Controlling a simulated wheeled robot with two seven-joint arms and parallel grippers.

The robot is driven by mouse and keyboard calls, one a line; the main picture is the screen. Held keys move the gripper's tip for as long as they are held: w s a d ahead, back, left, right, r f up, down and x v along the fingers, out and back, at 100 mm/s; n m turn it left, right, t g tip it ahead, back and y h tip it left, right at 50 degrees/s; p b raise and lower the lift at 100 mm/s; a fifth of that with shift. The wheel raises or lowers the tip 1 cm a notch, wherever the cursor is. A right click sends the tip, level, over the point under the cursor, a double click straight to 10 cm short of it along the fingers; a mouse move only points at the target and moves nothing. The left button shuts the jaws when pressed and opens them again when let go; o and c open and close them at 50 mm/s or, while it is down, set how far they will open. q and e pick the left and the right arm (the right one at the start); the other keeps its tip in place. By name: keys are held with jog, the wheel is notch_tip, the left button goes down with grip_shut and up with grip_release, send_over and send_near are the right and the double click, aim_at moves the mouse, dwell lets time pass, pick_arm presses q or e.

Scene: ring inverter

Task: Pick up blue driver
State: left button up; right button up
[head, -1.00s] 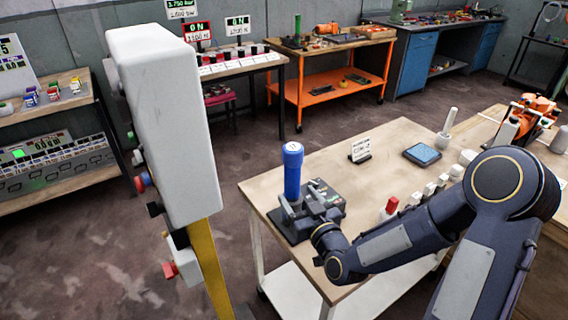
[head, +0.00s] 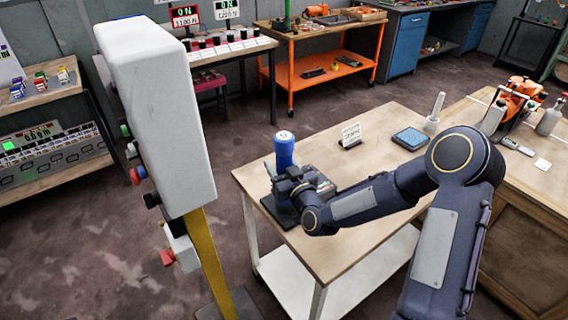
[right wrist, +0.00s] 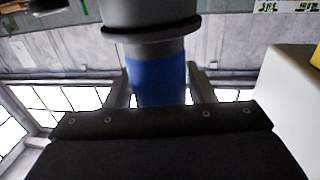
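The blue driver (head: 284,152) stands upright at the near left part of the wooden table, its pale round top facing up. Its lower part is hidden by my right gripper (head: 281,177). In the right wrist view the blue driver (right wrist: 158,82) stands between the two fingers of my right gripper (right wrist: 160,85), with a wider dark and grey part above the blue section. The fingers stand open on both sides of it, close to its surface; I see no clear grip. My left gripper is not in view.
The wooden table (head: 385,135) also holds a dark box beside the driver, a small white sign (head: 350,136), a blue-topped pad (head: 410,138) and a white pestle-like piece (head: 435,112). A tall white post-mounted box (head: 160,120) stands left of the table.

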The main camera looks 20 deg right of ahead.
jog(key=c, duration=0.7)
jog(key=shift+r, duration=0.15)
jog(key=shift+c, duration=0.7)
